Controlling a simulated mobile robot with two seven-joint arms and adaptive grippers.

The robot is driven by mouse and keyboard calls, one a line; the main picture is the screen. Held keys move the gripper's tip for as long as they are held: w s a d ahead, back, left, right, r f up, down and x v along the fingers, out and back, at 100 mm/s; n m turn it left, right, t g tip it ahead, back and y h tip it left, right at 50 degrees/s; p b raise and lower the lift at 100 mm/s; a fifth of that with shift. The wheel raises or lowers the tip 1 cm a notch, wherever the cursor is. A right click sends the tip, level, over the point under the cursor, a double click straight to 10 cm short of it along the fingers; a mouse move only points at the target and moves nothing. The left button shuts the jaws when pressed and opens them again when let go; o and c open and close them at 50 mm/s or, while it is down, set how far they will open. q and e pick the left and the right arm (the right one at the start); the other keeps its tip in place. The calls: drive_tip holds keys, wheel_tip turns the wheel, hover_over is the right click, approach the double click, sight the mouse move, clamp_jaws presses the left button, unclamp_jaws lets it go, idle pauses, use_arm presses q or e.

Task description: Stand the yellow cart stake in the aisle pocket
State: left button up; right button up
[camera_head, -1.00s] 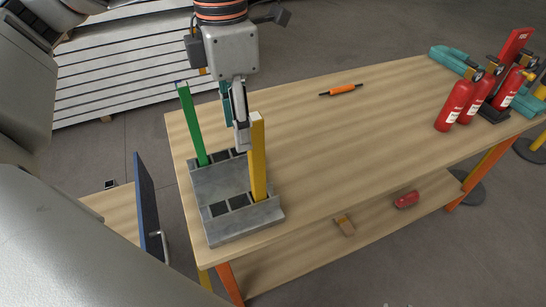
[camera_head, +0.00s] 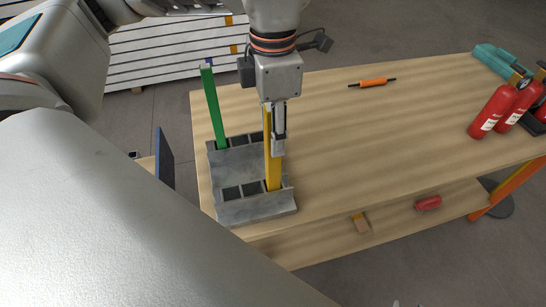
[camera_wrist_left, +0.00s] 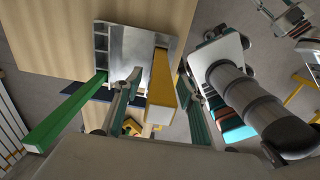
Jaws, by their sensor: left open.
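The yellow cart stake (camera_head: 272,170) stands upright in the right-end pocket of the front row of a grey pocket block (camera_head: 237,170). My left gripper (camera_head: 273,143) points down over the stake's upper part. In the left wrist view the yellow stake (camera_wrist_left: 161,80) lies between the two open fingers of my left gripper (camera_wrist_left: 160,76), with space on its left; contact on its right side is unclear. The finger hides part of the stake in the head view. A green stake (camera_head: 213,108) stands upright in the left pocket of the back row. My right gripper is not seen.
The block sits at the left end of the wooden table (camera_head: 350,150). An orange-handled tool (camera_head: 373,82) lies at the back. Red extinguishers (camera_head: 494,112) stand at the right. A blue panel (camera_head: 164,158) is beside the table's left edge. The table's middle is clear.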

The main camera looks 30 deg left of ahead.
use_arm(q)
drive_tip(key=shift+f, duration=0.4)
drive_tip(key=shift+c, duration=0.3)
clamp_jaws()
drive_tip(key=shift+r, duration=0.1)
